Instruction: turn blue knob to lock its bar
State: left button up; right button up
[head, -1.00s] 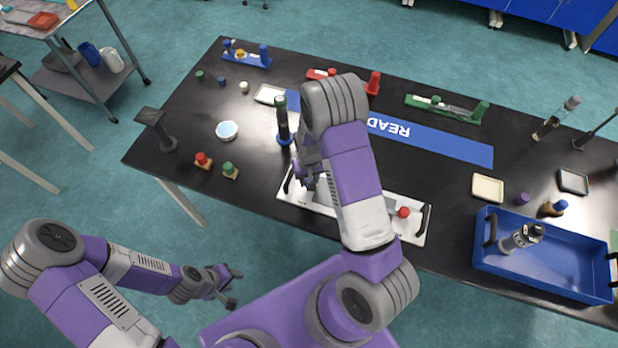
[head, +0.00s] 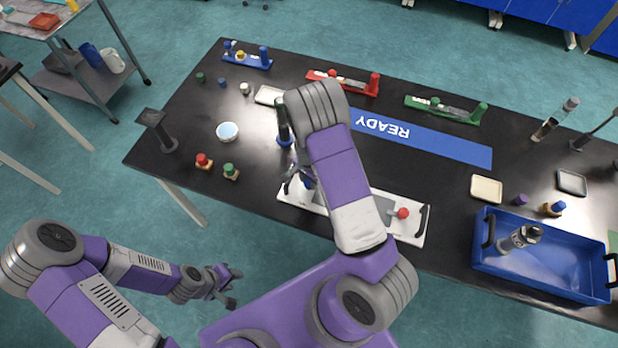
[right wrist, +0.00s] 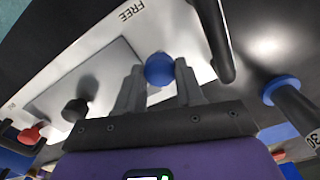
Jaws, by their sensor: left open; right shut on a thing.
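The blue knob (right wrist: 159,69) sits between the two fingers of my right gripper (right wrist: 158,82) in the right wrist view, near the end of a white plate (right wrist: 110,38) marked FREE. My right gripper is shut on the knob. In the head view the knob (head: 309,183) shows small beside my right gripper (head: 298,181), at the left part of the white plate (head: 405,229). The knob's bar is not clearly visible; my gripper hides that area. My left gripper (head: 233,287) is open and empty, off the table's front edge.
The plate carries a grey panel (right wrist: 92,75), a black knob (right wrist: 75,109), a red knob (head: 403,213) and black end handles (head: 422,220). A dark post with a blue base (head: 284,141) stands close behind my right gripper. A blue tray (head: 545,277) is at the right.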

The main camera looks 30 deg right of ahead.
jog(key=m+p, duration=0.1)
jog(key=m, duration=0.3)
jog(key=shift+m, duration=0.7)
jog(key=o, duration=1)
jog(key=shift+o, duration=0.2)
jog(key=shift+r, duration=0.15)
notch_tip(320, 180, up, 7)
jog(key=shift+r+p, duration=0.15)
jog(key=shift+p, duration=0.55)
